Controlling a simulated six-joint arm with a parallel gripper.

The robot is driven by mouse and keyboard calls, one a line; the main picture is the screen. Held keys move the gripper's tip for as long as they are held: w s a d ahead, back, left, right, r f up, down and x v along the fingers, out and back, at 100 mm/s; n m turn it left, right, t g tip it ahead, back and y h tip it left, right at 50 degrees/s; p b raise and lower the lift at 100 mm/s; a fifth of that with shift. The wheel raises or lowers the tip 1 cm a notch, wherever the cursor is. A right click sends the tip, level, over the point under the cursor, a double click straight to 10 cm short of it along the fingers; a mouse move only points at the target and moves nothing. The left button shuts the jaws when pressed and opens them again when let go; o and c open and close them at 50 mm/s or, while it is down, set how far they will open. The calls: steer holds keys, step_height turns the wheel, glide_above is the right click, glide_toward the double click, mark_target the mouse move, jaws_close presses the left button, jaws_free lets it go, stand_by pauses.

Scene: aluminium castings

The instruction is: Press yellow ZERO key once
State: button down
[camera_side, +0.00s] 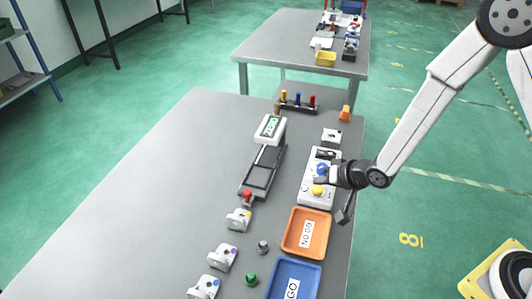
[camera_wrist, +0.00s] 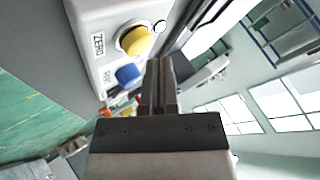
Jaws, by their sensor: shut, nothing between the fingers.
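The yellow ZERO key (camera_wrist: 136,40) is a round button on a white panel box (camera_wrist: 88,15), beside a printed ZERO label (camera_wrist: 98,44). In the side view the yellow key (camera_side: 318,190) is on the near part of the white box (camera_side: 308,193), with a blue key (camera_side: 322,169) behind it. The blue key (camera_wrist: 128,73) also shows in the wrist view. My gripper (camera_wrist: 158,64) is shut and empty. Its fingertips appear just beside the keys in the wrist view; I see no contact with the yellow key. In the side view my gripper is close to the box's right side.
An orange tray (camera_side: 289,240) and a blue tray (camera_side: 272,282) stand in front of the box. A digital display unit (camera_side: 270,128) and a black fixture (camera_side: 262,172) are to its left. Several castings (camera_side: 222,257) lie in a row. The table's left half is clear.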

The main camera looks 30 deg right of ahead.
mark_target(321, 190)
steer(key=shift+f, duration=0.8)
stand_by(1.0)
steer(key=shift+r, duration=0.15)
stand_by(0.3)
steer(key=shift+r, duration=0.7)
steer(key=shift+r, duration=0.2)
steer(key=shift+r, duration=2.35)
steer(key=shift+d, duration=0.1)
steer(key=s+d+r+n+g+h, duration=0.1)
steer(key=s+d+r+n+g, duration=0.1)
steer(key=s+d, duration=0.3)
steer(key=s+d+r+n+g+h, duration=0.2)
steer(key=s+d+r+g, duration=0.1)
steer(key=s, duration=0.6)
steer(key=shift+s+d+n+g, duration=0.25)
steer(key=shift+d+n+g, duration=0.2)
steer(key=shift+d, duration=0.7)
